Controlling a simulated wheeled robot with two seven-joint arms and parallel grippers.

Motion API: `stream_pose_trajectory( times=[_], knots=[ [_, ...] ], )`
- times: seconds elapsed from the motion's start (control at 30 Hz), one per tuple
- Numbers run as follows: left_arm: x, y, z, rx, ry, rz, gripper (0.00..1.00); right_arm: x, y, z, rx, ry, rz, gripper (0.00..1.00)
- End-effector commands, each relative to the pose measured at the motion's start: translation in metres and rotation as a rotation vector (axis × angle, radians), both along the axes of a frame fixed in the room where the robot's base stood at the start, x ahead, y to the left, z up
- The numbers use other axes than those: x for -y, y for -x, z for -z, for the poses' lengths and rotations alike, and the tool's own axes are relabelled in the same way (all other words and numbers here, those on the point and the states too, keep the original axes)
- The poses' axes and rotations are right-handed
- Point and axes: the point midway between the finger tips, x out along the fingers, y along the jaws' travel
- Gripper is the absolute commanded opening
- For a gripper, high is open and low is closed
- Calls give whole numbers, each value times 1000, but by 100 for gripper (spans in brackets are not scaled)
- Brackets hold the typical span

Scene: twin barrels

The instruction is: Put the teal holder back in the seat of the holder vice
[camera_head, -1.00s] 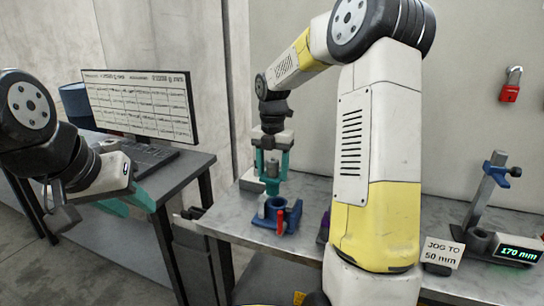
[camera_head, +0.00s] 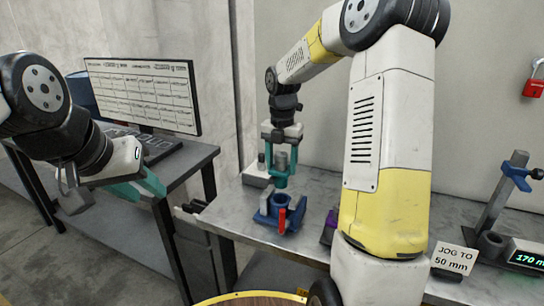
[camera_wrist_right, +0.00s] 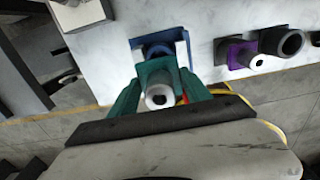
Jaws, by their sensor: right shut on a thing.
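The teal holder (camera_head: 281,181) is upright in my right gripper (camera_head: 281,160), whose teal fingers are shut on its grey upper body. It hangs just above the blue holder vice (camera_head: 270,219), which has a red handle (camera_head: 282,221) in front. In the right wrist view the holder's round grey end (camera_wrist_right: 159,94) sits between the fingers (camera_wrist_right: 157,96), and the vice (camera_wrist_right: 150,42) is behind it, its seat partly hidden. My left gripper (camera_head: 143,188), with teal fingers, is far to the left, away from the vice; its opening is unclear.
A purple holder (camera_head: 329,226) stands right of the vice, partly behind my right arm. A pale block (camera_head: 256,178) stands behind the vice. A height gauge (camera_head: 492,205) and a "JOG TO 50 mm" sign (camera_head: 454,258) are at the right. A monitor (camera_head: 145,95) stands left.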

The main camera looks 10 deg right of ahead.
Motion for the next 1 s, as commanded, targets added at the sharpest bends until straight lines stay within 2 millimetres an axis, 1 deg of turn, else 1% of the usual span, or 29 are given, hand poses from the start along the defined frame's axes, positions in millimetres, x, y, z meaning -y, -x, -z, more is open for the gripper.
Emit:
stream_pose_trajectory(
  times=[0.2,0.4,0.6,1.0],
  knots=[
    [0,0,0,0,0,0,36,0,0,20,1,1,0,1],
    [0,0,0,0,0,0,36,0,0,33,1,1,1,1],
    [0,0,0,0,0,0,36,0,0,39,2,0,1,1],
    [0,0,0,0,0,0,36,0,0,40,2,0,0,1]
  ],
)
